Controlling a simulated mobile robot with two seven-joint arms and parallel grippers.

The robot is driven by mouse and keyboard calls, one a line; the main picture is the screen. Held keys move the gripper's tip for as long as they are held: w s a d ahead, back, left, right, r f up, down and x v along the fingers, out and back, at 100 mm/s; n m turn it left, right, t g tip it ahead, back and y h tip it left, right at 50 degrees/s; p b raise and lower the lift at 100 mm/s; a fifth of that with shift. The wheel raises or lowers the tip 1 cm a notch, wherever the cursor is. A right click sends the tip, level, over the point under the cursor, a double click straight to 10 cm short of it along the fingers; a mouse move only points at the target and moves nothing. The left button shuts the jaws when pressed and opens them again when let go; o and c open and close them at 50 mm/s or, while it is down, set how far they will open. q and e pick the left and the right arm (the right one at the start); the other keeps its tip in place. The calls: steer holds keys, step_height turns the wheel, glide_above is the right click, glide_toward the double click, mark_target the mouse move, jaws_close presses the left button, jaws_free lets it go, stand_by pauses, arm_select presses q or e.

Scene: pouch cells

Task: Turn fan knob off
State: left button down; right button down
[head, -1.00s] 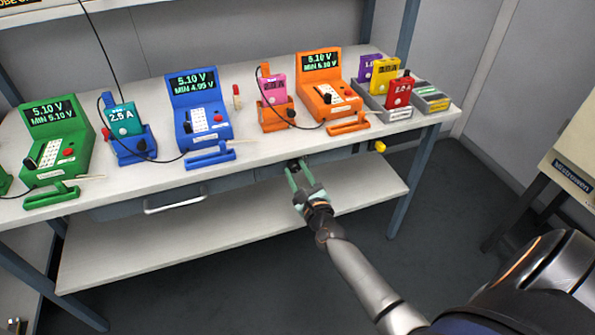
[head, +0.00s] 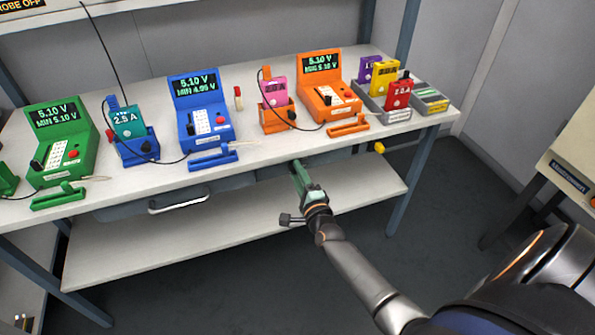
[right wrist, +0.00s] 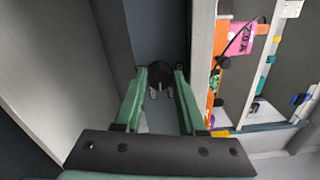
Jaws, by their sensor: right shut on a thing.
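The fan knob (right wrist: 160,76) is a dark round knob on the table's front face, under the edge of the top. My right gripper (head: 297,168) reaches up to that face, below the gap between the blue and orange testers. In the right wrist view its two green fingers (right wrist: 160,88) lie on either side of the knob, shut on it. In the head view the fingers overlap and hide the knob. The knob's pointer and markings cannot be read. My left gripper is in neither view.
The white table (head: 252,151) carries green, blue and orange testers (head: 323,85), plus small chargers. A drawer handle (head: 178,203) lies left of my right gripper and a yellow knob (head: 379,147) right of it. A lower shelf (head: 150,250) runs beneath.

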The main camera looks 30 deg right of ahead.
arm_select(q)
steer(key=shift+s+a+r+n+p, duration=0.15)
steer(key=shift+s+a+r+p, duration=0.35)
steer(key=shift+p, duration=0.55)
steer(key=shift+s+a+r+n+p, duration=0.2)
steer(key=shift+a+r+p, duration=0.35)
steer(key=shift+p, duration=0.45)
arm_select(e)
steer(key=shift+d+f+n, duration=0.1)
steer(key=shift+f+n, duration=0.05)
steer(key=shift+n, duration=8.95)
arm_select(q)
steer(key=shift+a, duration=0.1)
arm_select(e)
steer(key=c, duration=0.5)
jaws_free()
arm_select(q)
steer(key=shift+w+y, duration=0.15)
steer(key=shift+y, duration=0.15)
